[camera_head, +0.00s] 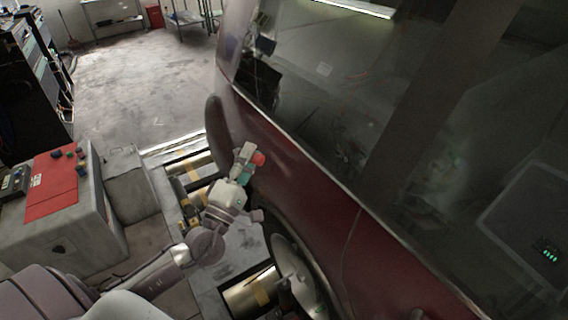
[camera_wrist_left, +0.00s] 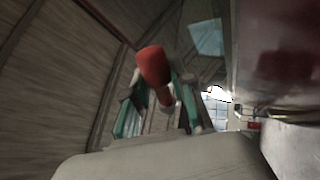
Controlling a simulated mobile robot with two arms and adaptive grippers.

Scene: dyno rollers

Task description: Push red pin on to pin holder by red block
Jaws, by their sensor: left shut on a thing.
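My left gripper (camera_head: 246,167) is raised beside the dark red vehicle's side, above its front wheel. It is shut on a red pin (camera_head: 258,159), which sticks out at the fingertips. In the left wrist view the red pin (camera_wrist_left: 154,66) has a thick rounded head and a thinner red part between the green-padded fingers (camera_wrist_left: 160,110). A red panel (camera_head: 51,186) lies on the grey console at the left, with several small dark blue and green pieces (camera_head: 70,154) at its far end. I cannot make out which part is the pin holder. My right gripper is not in view.
The dark red vehicle (camera_head: 330,192) fills the right side, close to my left gripper. The wheel (camera_head: 297,270) and yellow-marked rollers (camera_head: 247,294) are below. A grey box (camera_head: 130,185) stands beside the console (camera_head: 62,240). Open floor (camera_head: 145,75) lies beyond.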

